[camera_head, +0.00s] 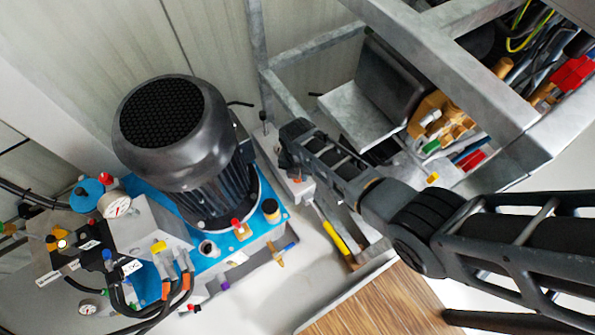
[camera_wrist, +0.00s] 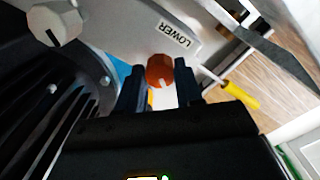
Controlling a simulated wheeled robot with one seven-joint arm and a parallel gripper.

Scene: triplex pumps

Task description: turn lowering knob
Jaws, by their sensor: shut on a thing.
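The lowering knob (camera_wrist: 160,68) is a round orange-red knob with a small light mark on its lower edge, seen in the wrist view. A white label (camera_wrist: 175,34) reading LOWER sits just above and right of it on a pale grey panel. My gripper (camera_wrist: 161,80) has one dark finger on each side of the knob and is shut on it. In the head view, my gripper (camera_head: 293,158) is at the grey post right of the motor, and the knob is mostly hidden there.
A pale grey knob (camera_wrist: 54,23) stands at the upper left of the wrist view. A large black motor (camera_head: 178,140) on a blue base is left of my gripper. A grey metal frame (camera_head: 455,75) stands at the right.

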